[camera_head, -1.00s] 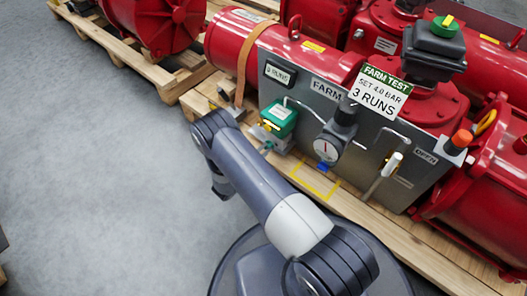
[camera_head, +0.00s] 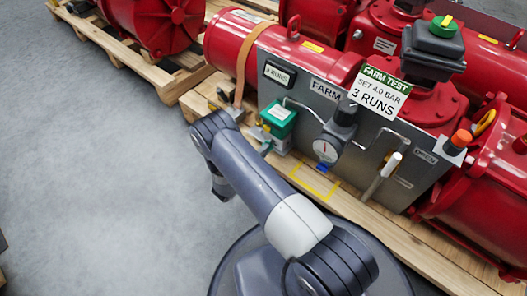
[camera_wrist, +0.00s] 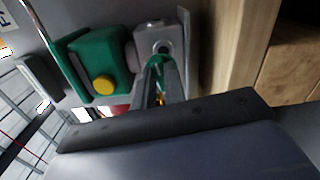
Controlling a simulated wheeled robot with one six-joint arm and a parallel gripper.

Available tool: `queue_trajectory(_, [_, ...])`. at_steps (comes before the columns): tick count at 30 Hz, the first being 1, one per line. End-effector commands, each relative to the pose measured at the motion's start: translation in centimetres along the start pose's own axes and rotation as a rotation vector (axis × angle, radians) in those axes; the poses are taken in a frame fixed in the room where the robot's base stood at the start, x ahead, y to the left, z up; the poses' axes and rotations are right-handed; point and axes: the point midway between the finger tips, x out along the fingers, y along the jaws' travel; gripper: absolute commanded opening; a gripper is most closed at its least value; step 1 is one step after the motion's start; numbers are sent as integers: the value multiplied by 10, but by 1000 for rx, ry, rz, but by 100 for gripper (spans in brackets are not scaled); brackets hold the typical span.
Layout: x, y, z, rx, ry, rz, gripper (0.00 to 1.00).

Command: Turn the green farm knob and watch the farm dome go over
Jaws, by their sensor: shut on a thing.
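A green knob (camera_wrist: 155,62) sits on a grey metal block (camera_wrist: 170,42) in the wrist view. My gripper (camera_wrist: 158,75) is shut on the knob, and its fingers hide much of it. Beside the block is a green box with a yellow button (camera_wrist: 103,85). The green box also shows on the grey FARM panel in the head view (camera_head: 280,116). The green dome with a yellow bar (camera_head: 446,26) stands on a black box at the upper right, well away from my gripper.
Red actuators (camera_head: 290,50) stand behind on a wooden pallet (camera_head: 372,212). Grey floor (camera_head: 100,180) is free at left.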

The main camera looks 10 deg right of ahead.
Motion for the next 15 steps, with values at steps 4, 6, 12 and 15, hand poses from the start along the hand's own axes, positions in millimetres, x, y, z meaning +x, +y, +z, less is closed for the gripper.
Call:
queue_trajectory(4, [-1,-2,1,76,1,-1,0])
queue_trajectory(6, [-1,-2,1,105,1,-1,0])
queue_trajectory(12, [-1,-2,1,156,1,-2,0])
queue_trajectory(15, [-1,-2,1,169,1,-2,0])
